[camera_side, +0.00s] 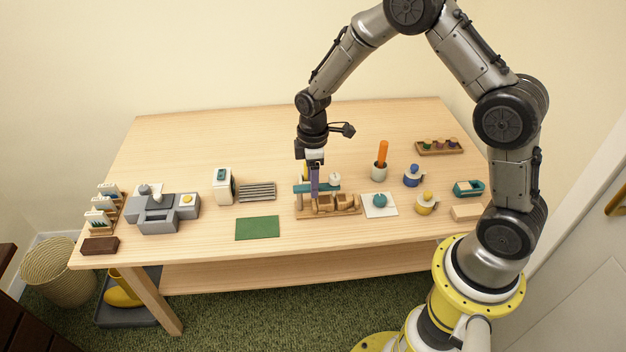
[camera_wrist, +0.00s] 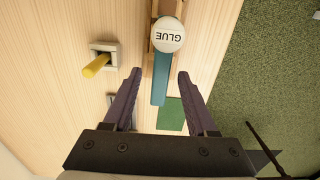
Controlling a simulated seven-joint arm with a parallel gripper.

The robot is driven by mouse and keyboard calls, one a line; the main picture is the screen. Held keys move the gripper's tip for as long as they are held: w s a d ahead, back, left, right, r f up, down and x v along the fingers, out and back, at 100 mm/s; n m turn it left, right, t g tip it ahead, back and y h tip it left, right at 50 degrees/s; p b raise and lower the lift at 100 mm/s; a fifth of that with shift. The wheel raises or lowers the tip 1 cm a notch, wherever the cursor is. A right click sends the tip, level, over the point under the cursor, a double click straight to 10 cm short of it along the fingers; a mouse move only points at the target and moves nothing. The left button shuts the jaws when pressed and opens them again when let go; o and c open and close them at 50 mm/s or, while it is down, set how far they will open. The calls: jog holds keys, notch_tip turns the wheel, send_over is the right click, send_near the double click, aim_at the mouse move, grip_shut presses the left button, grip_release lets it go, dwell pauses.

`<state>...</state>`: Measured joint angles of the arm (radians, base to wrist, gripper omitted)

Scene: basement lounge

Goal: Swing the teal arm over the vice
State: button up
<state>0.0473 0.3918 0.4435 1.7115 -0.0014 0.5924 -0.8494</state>
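The teal arm (camera_side: 300,188) is a flat bar lying left to right above a wooden base with wooden blocks (camera_side: 345,205). I cannot tell for sure whether this wooden fixture is the vice. In the wrist view the teal arm (camera_wrist: 160,80) runs between my two purple fingers, with a gap on each side. A round white piece marked GLUE (camera_wrist: 167,35) sits at its far end and also shows in the side view (camera_side: 335,179). My gripper (camera_side: 314,192) is open at the arm's free left part; its fingers (camera_wrist: 158,76) appear not to touch it.
A yellow handle on a grey square base (camera_wrist: 97,66) stands close beside my fingers. A green mat (camera_side: 257,228) and a slatted grey rack (camera_side: 258,191) lie left. A grey machine (camera_side: 160,212) stands farther left.

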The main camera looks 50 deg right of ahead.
notch_tip(320, 180, up, 14)
dwell(0.7)
jog(key=shift+f, duration=0.1)
jog(key=s+a+r+m+t, duration=0.15)
jog(key=s+r+t, duration=0.25)
jog(key=s+r, duration=0.85)
jog(key=s+f+m+t, duration=0.1)
jog(key=s+f+m, duration=0.1)
jog(key=s+m, duration=0.5)
jog(key=s, duration=0.5)
jog(key=shift+s+a+m+t, duration=0.2)
jog(key=shift+a+m+t, duration=0.05)
jog(key=shift+m+t, duration=0.1)
